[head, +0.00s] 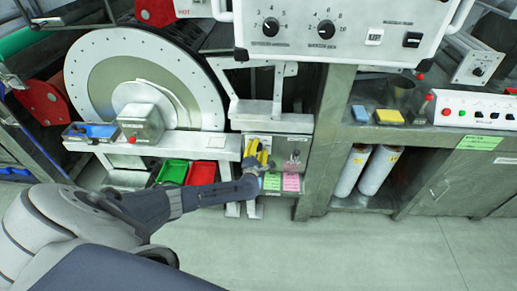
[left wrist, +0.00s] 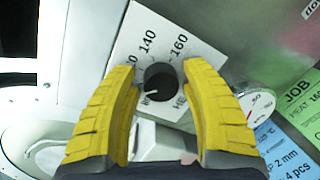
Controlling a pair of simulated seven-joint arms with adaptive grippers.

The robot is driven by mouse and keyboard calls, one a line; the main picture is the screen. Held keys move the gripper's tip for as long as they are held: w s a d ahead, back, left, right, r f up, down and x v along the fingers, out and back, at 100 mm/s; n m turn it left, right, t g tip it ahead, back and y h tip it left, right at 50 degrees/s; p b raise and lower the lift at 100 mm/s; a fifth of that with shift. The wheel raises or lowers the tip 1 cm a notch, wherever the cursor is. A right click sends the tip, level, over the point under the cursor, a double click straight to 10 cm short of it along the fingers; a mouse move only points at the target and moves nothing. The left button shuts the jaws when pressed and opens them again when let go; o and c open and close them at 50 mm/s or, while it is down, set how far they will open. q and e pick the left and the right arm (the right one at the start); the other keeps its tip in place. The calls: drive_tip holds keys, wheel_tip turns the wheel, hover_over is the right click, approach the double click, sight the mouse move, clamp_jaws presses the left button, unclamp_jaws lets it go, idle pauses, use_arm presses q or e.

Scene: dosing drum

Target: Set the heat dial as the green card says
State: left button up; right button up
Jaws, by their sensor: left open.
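The heat dial (left wrist: 158,82) is a black round knob on a white scale plate (left wrist: 135,40) in the left wrist view. The plate shows 140 and 160; other numbers are partly hidden. A white mark on the knob points to the lower left. My left gripper (left wrist: 165,85) is open, its yellow fingers either side of the knob; I cannot tell whether they touch it. In the head view my left gripper (head: 258,155) is at the small panel and covers the dial. The green card (left wrist: 303,95) reads JOB and HEAT, seemingly 160, at the picture's edge.
A blue card (left wrist: 272,140) and a small round gauge (left wrist: 258,104) sit beside the green card. Green (head: 172,172) and red (head: 202,173) trays lie left of the gripper. The large drum (head: 145,80) stands behind.

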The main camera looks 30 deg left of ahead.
use_arm(q)
clamp_jaws()
